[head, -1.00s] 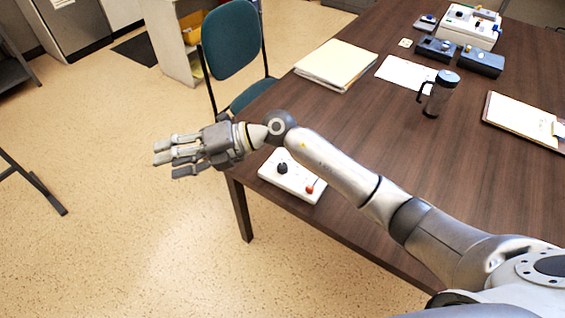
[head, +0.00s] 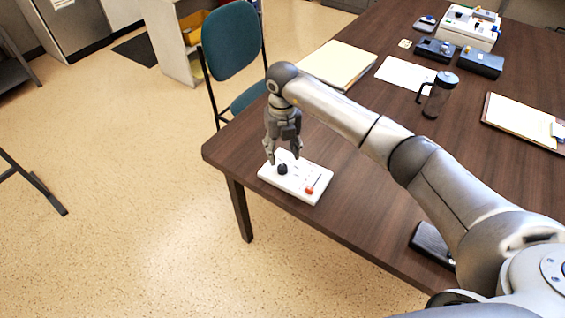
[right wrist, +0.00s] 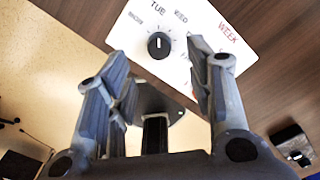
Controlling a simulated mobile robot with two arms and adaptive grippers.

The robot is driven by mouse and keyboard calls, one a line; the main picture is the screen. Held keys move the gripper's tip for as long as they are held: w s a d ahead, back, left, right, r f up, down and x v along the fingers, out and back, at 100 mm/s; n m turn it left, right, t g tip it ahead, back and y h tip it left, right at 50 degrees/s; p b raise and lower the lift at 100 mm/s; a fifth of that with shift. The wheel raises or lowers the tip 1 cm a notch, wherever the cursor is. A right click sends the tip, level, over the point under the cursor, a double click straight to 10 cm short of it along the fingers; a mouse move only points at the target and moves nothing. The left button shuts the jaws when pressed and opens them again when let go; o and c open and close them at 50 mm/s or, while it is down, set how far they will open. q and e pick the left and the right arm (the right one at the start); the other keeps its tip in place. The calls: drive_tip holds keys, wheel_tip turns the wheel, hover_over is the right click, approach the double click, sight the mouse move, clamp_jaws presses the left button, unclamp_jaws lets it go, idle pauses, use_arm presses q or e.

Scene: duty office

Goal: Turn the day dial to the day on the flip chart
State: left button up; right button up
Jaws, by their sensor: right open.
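The white dial panel (head: 310,186) lies on the near left corner of the table. Its black day dial (head: 283,169) sits on its left part. In the right wrist view the dial (right wrist: 158,46) carries a white mark that points up, roughly toward the printed "TUE"; "WED" and "WEEK" also show. My right gripper (head: 283,157) points down just above the dial. Its open fingers, also in the right wrist view (right wrist: 157,51), stand on either side of the dial in the picture; contact cannot be told. No flip chart is visible. My left gripper is not in view.
A red-tipped lever (head: 309,190) is on the same panel, right of the dial.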

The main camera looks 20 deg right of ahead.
sight(283, 166)
wheel_tip(283, 166, down, 6)
drive_tip(key=shift+f, duration=0.1)
drive_tip(key=shift+c, duration=0.3)
drive_tip(key=c, duration=1)
